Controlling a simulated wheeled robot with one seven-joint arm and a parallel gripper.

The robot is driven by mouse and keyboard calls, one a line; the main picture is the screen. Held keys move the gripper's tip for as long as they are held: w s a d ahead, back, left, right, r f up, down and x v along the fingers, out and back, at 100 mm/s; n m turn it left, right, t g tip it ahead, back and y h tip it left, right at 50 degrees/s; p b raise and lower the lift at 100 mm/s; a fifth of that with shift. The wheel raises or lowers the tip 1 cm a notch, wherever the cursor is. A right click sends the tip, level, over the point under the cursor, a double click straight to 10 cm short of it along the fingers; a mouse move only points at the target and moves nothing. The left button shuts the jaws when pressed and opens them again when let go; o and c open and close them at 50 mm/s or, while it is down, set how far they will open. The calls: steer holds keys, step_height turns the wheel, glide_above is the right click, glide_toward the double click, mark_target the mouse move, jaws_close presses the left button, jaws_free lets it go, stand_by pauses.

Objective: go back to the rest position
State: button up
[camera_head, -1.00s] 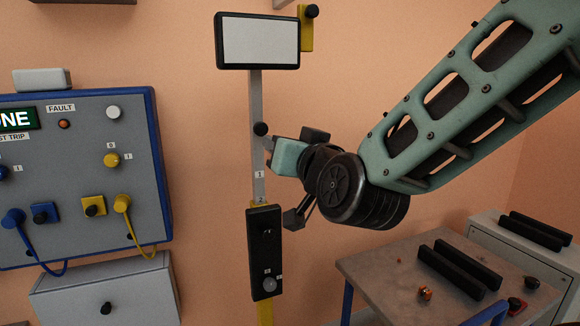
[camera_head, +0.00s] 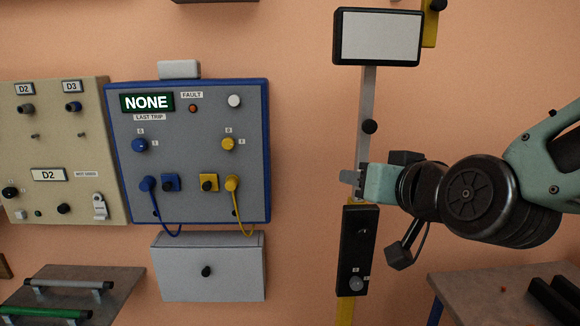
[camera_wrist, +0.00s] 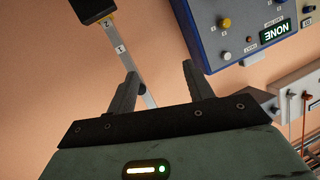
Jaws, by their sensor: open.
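My gripper (camera_head: 352,181) is at the right of the middle in the head view, in front of the grey upright post (camera_head: 367,98). In the wrist view the two fingers of my gripper (camera_wrist: 160,82) stand apart with nothing between them. Part of the post (camera_wrist: 124,48) shows beyond the fingers there. A black box with a round light knob (camera_head: 356,250) sits on the post just below my gripper. I cannot tell whether my gripper touches the post.
A blue-edged panel (camera_head: 258,150) reading NONE hangs to the left, above a grey box (camera_head: 208,268). A beige D2/D3 panel (camera_head: 75,140) is further left. A screen (camera_head: 378,36) tops the post. A table (camera_head: 470,290) stands at lower right, a shelf with handles (camera_head: 115,285) at lower left.

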steer(key=s+a+f+n+g+y+p, duration=0.1)
steer(key=s+a+f+n+g+p, duration=0.1)
steer(key=s+a+f+n+g, duration=0.25)
steer(key=s+d+f+n+g+h+p, duration=0.1)
steer(key=s+d+f+g+h+p, duration=0.1)
steer(key=s+g, duration=0.3)
steer(key=s+d+f+n+g+h+p, duration=0.2)
steer(key=s+g, duration=0.3)
steer(key=s, duration=0.7)
steer(key=shift+s+d, duration=0.2)
steer(key=shift+s, duration=0.15)
stand_by(1.6)
